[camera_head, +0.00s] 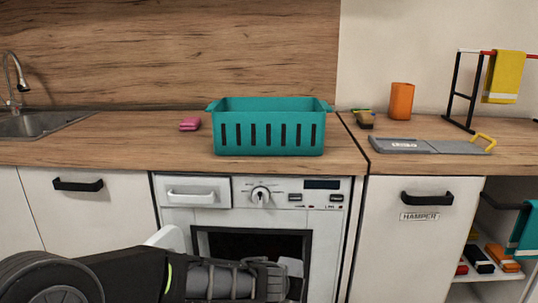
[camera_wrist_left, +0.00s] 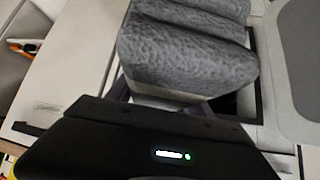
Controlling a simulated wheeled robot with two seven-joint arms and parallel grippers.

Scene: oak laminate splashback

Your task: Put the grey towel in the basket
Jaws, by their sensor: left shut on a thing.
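The teal basket (camera_head: 268,112) with slots in its front wall stands upright on the wooden counter. The grey towel (camera_wrist_left: 185,55), folded and textured with a pale band, fills the top middle of the left wrist view. My left gripper (camera_head: 275,280) is low in front of the open machine, below the basket. My right gripper is not in view.
The washing machine (camera_head: 195,221) has a dark open front under the counter. A pink sponge (camera_head: 190,124) lies left of the basket. An orange cup (camera_head: 401,101), a grey board (camera_head: 402,146) and a rack with a yellow towel (camera_head: 503,76) stand to the right.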

